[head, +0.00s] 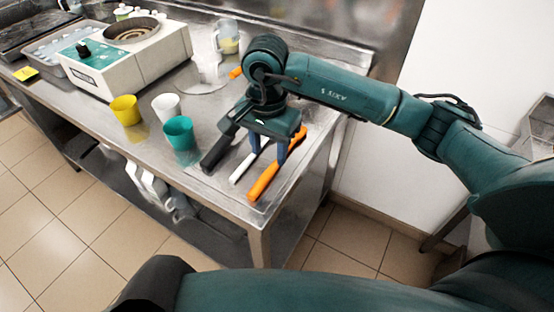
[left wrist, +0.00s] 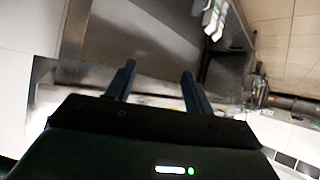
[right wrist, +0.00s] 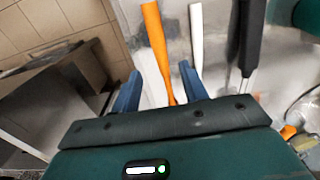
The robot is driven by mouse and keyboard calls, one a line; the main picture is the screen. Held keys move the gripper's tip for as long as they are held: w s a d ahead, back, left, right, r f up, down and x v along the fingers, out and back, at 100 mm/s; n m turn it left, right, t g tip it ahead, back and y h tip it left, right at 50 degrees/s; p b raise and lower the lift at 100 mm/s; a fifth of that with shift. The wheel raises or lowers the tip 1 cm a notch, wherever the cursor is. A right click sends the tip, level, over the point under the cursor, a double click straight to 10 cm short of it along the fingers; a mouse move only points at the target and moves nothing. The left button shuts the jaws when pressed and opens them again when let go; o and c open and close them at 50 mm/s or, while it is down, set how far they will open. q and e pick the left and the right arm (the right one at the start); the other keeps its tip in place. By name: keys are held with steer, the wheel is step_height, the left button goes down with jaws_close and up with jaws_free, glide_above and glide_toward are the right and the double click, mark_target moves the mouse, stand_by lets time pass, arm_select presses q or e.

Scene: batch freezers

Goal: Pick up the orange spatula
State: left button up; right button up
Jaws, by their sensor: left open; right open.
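The orange spatula (head: 265,181) lies on the steel table near its right front corner, partly hidden by my right gripper (head: 269,150). My left gripper (left wrist: 158,82) is open and empty, away from the spatula, and out of the head view.
A black-handled utensil (head: 218,150) lies left of the white one. Teal (head: 181,138), white (head: 166,107) and yellow (head: 125,110) cups stand further left. A white machine (head: 130,60) and a clear jug (head: 228,38) stand behind. The table's front edge is close.

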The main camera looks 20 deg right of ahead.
mark_target(268, 171)
steer(key=shift+s+a+f+p, duration=0.1)
steer(key=shift+f+p, duration=0.3)
steer(key=shift+f, duration=1.15)
steer(key=shift+a+f+p, duration=0.1)
steer(key=shift+f+p, duration=0.3)
steer(key=shift+f, duration=1.1)
steer(key=shift+c, duration=0.4)
jaws_close()
